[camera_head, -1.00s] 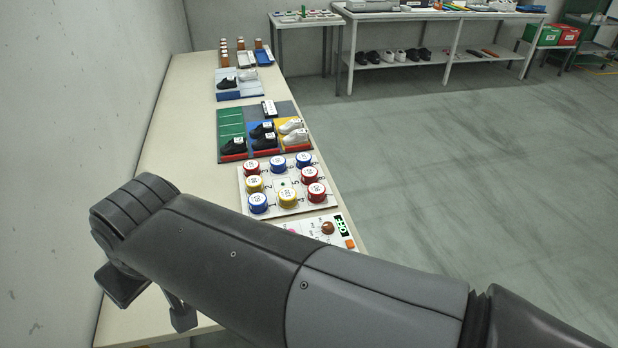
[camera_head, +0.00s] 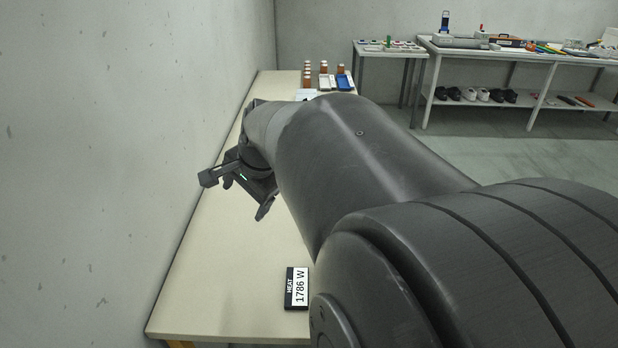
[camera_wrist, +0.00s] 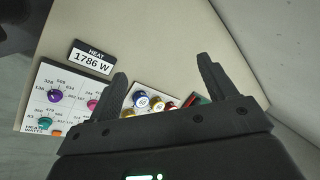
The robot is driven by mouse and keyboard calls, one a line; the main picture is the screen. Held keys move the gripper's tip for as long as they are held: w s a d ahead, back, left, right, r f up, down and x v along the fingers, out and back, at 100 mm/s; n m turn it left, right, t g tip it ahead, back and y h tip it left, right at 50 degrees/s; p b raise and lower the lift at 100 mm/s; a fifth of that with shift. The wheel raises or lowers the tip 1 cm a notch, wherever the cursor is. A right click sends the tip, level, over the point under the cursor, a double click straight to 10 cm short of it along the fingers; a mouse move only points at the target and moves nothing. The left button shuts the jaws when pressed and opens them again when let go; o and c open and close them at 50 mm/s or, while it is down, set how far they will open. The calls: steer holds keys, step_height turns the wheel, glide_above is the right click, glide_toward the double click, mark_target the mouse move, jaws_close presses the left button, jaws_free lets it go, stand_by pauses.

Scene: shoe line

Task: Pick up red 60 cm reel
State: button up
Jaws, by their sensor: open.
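Several capped reels stand on a white board in the wrist view, low between my fingers and partly covered by my gripper. A blue reel (camera_wrist: 141,100) and a red reel (camera_wrist: 171,105) show there, close to a yellow one. Their labels are too small to read, so I cannot tell which red reel is the 60 cm one. My gripper (camera_wrist: 163,72) is open and empty, its fingers wide apart above the table. It also shows in the head view (camera_head: 236,195), over the left part of the table. My arm hides the reels in the head view.
A heat display (camera_head: 297,288) reading 1786 W lies on the long table (camera_head: 215,295). A panel with knobs (camera_wrist: 68,82) lies beside it in the wrist view. A wall (camera_head: 90,170) stands close left of my gripper. Brown bottles (camera_head: 307,78) stand at the far end.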

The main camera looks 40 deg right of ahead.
steer(key=d+f+m+h, duration=0.1)
steer(key=d+f+m, duration=0.2)
steer(key=d+m, duration=0.5)
steer(key=d+f+m, duration=0.3)
steer(key=d+m, duration=0.2)
steer(key=d, duration=0.7)
steer(key=d+f+m+h, duration=0.1)
steer(key=d+f+m, duration=0.4)
steer(key=d, duration=0.6)
steer(key=s+d+f+m+g, duration=0.1)
steer(key=s+d+f+m, duration=0.25)
steer(key=d, duration=0.25)
steer(key=s+d+f+m+g, duration=0.1)
steer(key=s+d+f+m, duration=0.1)
steer(key=s+d+m, duration=0.3)
steer(key=shift+h, duration=0.4)
steer(key=w+f, duration=0.1)
steer(key=d+f, duration=0.1)
steer(key=f, duration=0.1)
steer(key=w+f, duration=0.1)
steer(key=shift+w+d+f, duration=0.3)
steer(key=shift+w, duration=0.05)
steer(key=shift+t, duration=0.3)
steer(key=x, duration=0.5)
steer(key=shift+s+a+f, duration=0.2)
steer(key=shift+s+f, duration=0.05)
steer(key=shift+s, duration=0.05)
steer(key=shift+c, duration=0.3)
steer(key=c, duration=1)
